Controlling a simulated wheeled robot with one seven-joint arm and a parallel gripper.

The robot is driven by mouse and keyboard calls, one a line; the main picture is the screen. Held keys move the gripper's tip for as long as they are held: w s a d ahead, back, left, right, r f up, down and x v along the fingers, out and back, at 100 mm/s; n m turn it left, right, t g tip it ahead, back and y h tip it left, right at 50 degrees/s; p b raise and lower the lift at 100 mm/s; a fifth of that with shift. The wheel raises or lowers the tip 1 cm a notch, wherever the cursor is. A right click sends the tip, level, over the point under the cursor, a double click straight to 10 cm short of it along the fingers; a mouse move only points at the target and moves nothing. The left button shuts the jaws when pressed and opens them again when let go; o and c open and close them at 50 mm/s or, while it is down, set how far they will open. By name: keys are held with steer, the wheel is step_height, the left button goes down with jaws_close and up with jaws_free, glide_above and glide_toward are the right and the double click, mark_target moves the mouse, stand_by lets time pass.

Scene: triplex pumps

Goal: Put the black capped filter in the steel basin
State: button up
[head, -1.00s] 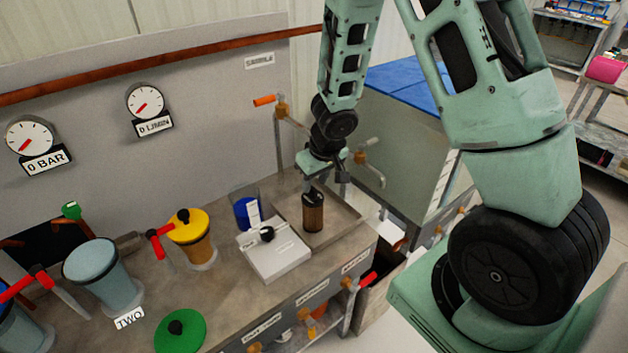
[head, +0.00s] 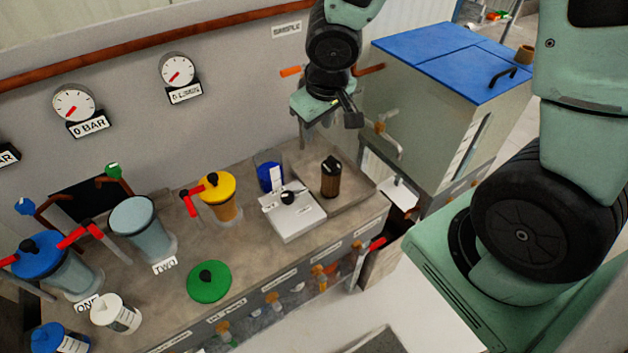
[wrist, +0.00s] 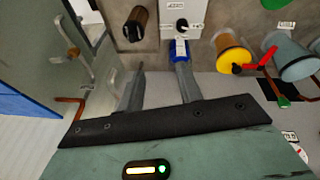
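The black capped filter (head: 330,179) is a brown cylinder with a black top. It stands upright in the shallow steel basin (head: 358,187) at the right end of the bench. It also shows at the top of the wrist view (wrist: 136,24). My gripper (head: 337,117) is above and behind the filter, clear of it. In the wrist view my gripper's fingers (wrist: 160,72) are spread apart with nothing between them. The filter's underside is hidden.
A white box with a black knob (head: 293,216) and a blue container (head: 270,178) stand left of the filter. A yellow-topped filter housing (head: 217,195) is farther left. A blue-topped cabinet (head: 440,55) stands at right.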

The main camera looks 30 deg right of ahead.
steer(key=s+a+r+n+g, duration=0.1)
steer(key=s+a+r+n, duration=0.1)
steer(key=s+a, duration=0.4)
steer(key=s+a+r+n+g+y, duration=0.1)
steer(key=s+a+r, duration=0.4)
steer(key=s, duration=0.8)
steer(key=shift+s+a+n+g, duration=0.25)
steer(key=shift+a+n+g, duration=0.45)
steer(key=shift+a+n, duration=0.45)
steer(key=shift+r, duration=0.15)
